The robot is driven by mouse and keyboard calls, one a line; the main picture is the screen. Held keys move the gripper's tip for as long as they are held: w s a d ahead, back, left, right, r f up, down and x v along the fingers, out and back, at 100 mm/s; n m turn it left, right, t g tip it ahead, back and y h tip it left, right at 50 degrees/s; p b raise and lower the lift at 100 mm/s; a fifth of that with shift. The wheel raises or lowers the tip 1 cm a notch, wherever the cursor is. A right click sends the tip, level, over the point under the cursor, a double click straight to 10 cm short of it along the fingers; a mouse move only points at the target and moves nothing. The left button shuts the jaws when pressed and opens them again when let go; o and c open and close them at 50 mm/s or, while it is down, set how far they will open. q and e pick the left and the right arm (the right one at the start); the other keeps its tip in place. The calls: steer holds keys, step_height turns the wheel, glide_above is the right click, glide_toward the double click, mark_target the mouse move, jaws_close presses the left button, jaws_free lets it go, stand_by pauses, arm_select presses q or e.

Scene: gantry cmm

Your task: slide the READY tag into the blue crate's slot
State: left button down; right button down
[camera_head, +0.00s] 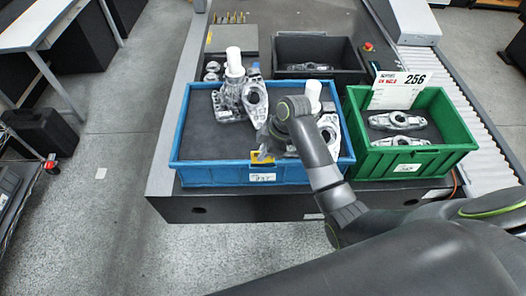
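The blue crate (210,174) stands at the front left of the grey table and holds several silver metal castings (240,97). A white label (262,177) with dark digits is on its front wall. A small yellow piece (262,157) shows at the front rim above the label; I cannot tell whether it is the slot or a tag. I cannot make out a tag reading READY. My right gripper (265,152) points down at the front rim, close to the yellow piece. Its fingers are small and partly hidden, so its opening is unclear. My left gripper is out of view.
A green crate (440,157) with castings stands to the right, with a white card marked 256 (398,91) upright at its back. A black bin (318,75) is behind. A roller conveyor (475,115) runs along the right. My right arm covers the blue crate's right part.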

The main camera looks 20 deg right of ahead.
mark_target(263, 163)
steer(key=shift+f, duration=0.1)
steer(key=shift+f, duration=0.45)
stand_by(0.4)
steer(key=shift+f, duration=0.35)
stand_by(0.4)
steer(key=shift+f, duration=0.25)
steer(key=shift+f, duration=0.6)
stand_by(0.4)
steer(key=c, duration=1.6)
jaws_free()
steer(key=shift+o, duration=0.6)
